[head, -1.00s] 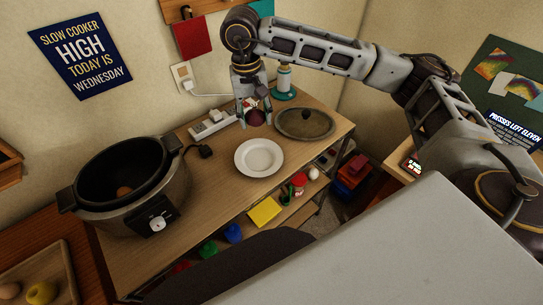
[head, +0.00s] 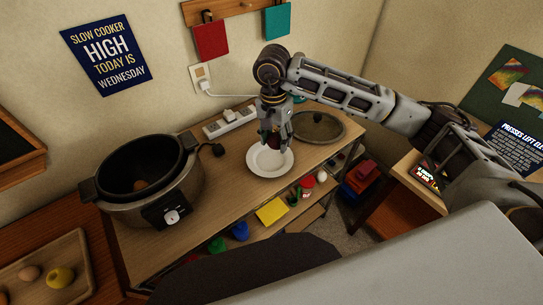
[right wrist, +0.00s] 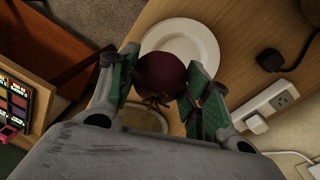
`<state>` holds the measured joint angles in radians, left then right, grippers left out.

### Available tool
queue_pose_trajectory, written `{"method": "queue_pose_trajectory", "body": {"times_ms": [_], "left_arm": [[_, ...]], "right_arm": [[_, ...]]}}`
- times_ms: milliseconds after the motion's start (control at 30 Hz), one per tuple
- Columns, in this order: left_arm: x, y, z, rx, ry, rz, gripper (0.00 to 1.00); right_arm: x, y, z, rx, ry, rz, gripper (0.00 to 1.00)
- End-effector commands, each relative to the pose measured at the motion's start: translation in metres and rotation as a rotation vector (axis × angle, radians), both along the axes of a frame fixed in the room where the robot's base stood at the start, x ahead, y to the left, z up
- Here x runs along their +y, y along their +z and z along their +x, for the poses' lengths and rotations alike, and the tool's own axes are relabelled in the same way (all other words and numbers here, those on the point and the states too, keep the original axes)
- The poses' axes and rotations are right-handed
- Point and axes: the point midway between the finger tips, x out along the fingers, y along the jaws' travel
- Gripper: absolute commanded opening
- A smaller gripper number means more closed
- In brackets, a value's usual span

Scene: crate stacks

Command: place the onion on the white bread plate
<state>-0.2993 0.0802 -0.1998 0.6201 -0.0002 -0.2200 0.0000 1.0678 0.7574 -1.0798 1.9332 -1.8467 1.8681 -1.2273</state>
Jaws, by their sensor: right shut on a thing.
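The dark red onion (right wrist: 162,76) is between the green-padded fingers of my right gripper (right wrist: 160,88), which is shut on it. In the head view the right gripper (head: 273,140) holds the onion (head: 273,144) over the far part of the white bread plate (head: 267,168). The plate also shows behind the onion in the right wrist view (right wrist: 205,42). I cannot tell whether the onion touches the plate. My left gripper is not in view.
A slow cooker (head: 150,207) with a roundish brown item inside stands left of the plate. A lid (head: 330,124) lies behind and right of the plate. A power strip (head: 230,123) lies at the wall. A wooden tray (head: 75,243) is at lower left.

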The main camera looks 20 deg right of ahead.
Motion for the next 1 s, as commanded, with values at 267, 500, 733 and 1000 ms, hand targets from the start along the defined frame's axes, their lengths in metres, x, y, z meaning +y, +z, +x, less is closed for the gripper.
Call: {"method": "queue_pose_trajectory", "body": {"times_ms": [267, 500, 733, 1000], "left_arm": [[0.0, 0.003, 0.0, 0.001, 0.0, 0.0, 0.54], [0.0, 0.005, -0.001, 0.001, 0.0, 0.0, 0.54], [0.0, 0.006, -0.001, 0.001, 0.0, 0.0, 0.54], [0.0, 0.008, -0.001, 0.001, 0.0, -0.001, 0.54]], "right_arm": [[0.006, -0.006, 0.003, 0.001, -0.235, 0.001, 0.22], [0.009, -0.011, 0.007, 0.002, -0.442, 0.001, 0.22], [0.011, -0.013, 0.011, 0.0, -0.642, 0.001, 0.22], [0.013, -0.015, 0.016, 0.001, -0.877, 0.001, 0.22]]}}
